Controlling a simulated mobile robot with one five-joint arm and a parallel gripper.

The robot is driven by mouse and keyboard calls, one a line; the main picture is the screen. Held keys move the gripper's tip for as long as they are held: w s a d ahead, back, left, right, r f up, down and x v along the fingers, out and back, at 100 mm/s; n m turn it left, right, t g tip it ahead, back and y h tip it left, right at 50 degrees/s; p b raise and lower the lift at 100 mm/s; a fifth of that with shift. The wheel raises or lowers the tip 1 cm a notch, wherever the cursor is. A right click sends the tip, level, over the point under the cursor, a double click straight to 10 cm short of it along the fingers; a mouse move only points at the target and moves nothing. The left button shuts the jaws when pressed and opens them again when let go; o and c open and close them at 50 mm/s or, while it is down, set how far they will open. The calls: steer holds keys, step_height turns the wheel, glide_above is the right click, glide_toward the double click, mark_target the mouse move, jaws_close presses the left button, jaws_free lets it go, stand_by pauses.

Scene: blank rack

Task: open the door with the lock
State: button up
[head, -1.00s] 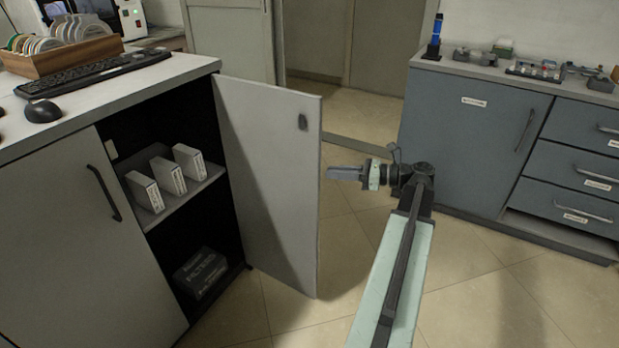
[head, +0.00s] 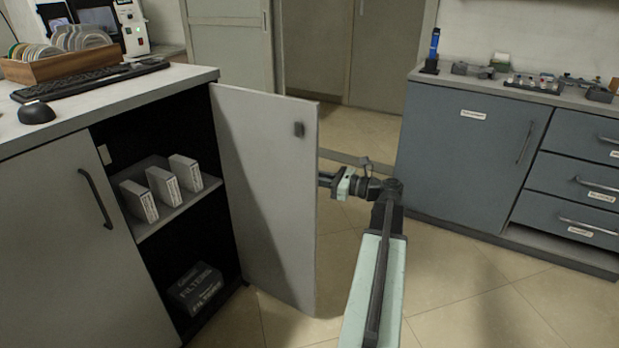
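The grey cabinet door (head: 268,190) stands wide open, swung out to the right of its cabinet. A small dark lock piece (head: 299,129) is on its inner face near the top free edge. My gripper (head: 325,179) is at the door's free edge, on its right side. The fingertips are partly hidden behind the door edge, so I cannot tell whether they touch it or are open or shut.
Inside the cabinet, several white boxes (head: 163,187) stand on a shelf and a dark filter box (head: 196,287) lies below. The neighbouring closed door has a dark handle (head: 95,198). A blue-grey cabinet (head: 465,150) with drawers stands at the right. Tiled floor (head: 480,290) between is clear.

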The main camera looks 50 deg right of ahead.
steer(key=shift+w+a, duration=0.1)
steer(key=shift+w, duration=0.15)
jaws_close()
stand_by(1.3)
